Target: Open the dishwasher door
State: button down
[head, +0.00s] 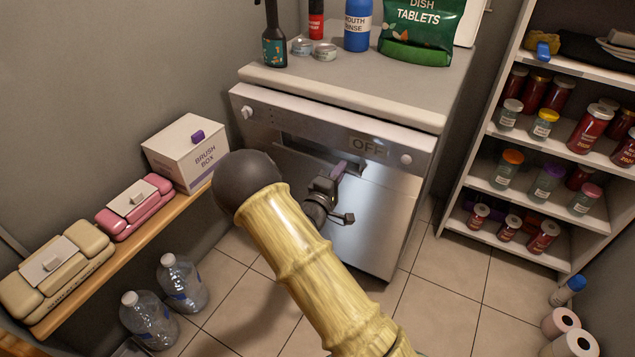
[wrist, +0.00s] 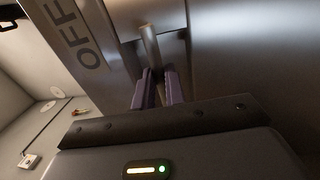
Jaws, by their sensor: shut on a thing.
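The dishwasher (head: 380,220) stands against the back wall under a pale countertop. My gripper (head: 338,172) is at the upper part of the door. In the wrist view its purple fingers (wrist: 160,88) are shut on the door handle (wrist: 150,44), a bar that passes between them. My arm hides the lower left part of the door in the head view.
A wooden shelf (head: 130,245) with boxes is on the left, with plastic bottles (head: 182,282) on the floor below. A white shelf unit of jars (head: 550,195) stands on the right. Paper rolls (head: 562,322) lie at lower right. Tiled floor before the dishwasher is clear.

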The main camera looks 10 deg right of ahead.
jog(key=shift+v, duration=0.95)
jog(key=shift+f, duration=0.15)
jog(key=f+v, duration=0.1)
jog(key=v, duration=0.5)
jog(key=shift+s+p, duration=0.2)
jog(key=shift+p, duration=0.25)
jog(key=shift+a+f, duration=0.1)
jog(key=s+a+f, duration=0.2)
jog(key=s+a, duration=0.1)
jog(key=s, duration=0.2)
jog(key=shift+a+f, duration=0.25)
jog(key=shift+f, duration=0.05)
jog(key=s+a+f, duration=0.3)
jog(key=s, duration=0.1)
jog(key=shift+s+b, duration=0.25)
jog(key=shift+b, duration=0.1)
jog(key=shift+a+f, duration=0.1)
jog(key=shift+a, duration=0.05)
